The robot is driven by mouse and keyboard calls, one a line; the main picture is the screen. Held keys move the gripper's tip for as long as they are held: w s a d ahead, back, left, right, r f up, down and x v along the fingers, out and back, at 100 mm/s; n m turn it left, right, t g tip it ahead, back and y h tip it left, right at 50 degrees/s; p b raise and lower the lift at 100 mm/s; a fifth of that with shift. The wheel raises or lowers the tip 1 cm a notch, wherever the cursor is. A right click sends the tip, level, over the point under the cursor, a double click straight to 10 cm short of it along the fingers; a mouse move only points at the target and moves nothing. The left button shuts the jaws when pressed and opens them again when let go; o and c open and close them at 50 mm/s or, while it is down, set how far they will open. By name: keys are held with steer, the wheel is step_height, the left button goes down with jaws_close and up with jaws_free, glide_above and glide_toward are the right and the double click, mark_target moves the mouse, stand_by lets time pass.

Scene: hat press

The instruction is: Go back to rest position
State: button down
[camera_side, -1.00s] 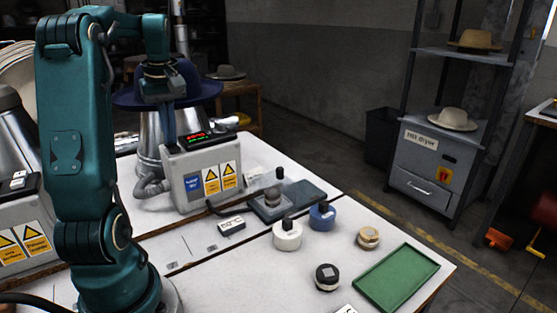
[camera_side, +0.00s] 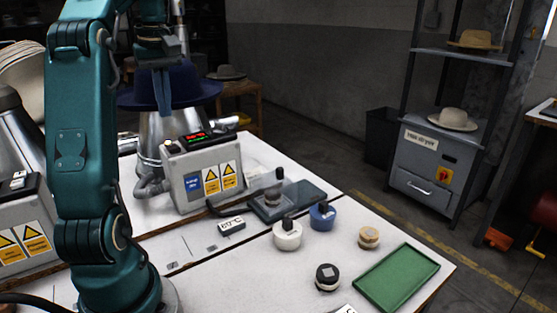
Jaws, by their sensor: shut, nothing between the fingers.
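My gripper (camera_side: 162,108) points downward in the upper left, its fingers together and empty. It appears in front of the blue hat (camera_side: 200,92) on the metal press; from this view I cannot tell whether it touches the hat. The grey control box (camera_side: 203,178) with warning stickers and a red display stands just below and to the right. The gripper's fingers hide part of the hat.
On the white table stand a white pot (camera_side: 287,238), a blue pot (camera_side: 322,218), a black-topped jar (camera_side: 327,278), a tan disc (camera_side: 369,238) and a green tray (camera_side: 397,278). A dark plate with a handle (camera_side: 287,202) lies behind them.

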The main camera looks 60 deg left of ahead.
steer(key=shift+r, duration=0.25)
steer(key=w+d+r+m+t, duration=0.15)
steer(key=d+m, duration=0.25)
steer(key=d, duration=0.5)
steer(key=w+d+m+t, duration=0.2)
steer(key=w+d+m, duration=0.15)
steer(key=d, duration=0.65)
steer(key=s+d+f+m+t+h, duration=0.1)
steer(key=s+d+f+m, duration=0.4)
steer(key=d+f+m, duration=0.5)
steer(key=shift+s+d+f+t+h, duration=0.25)
steer(key=shift+s+f+t+h, duration=0.15)
steer(key=shift+f+t, duration=0.15)
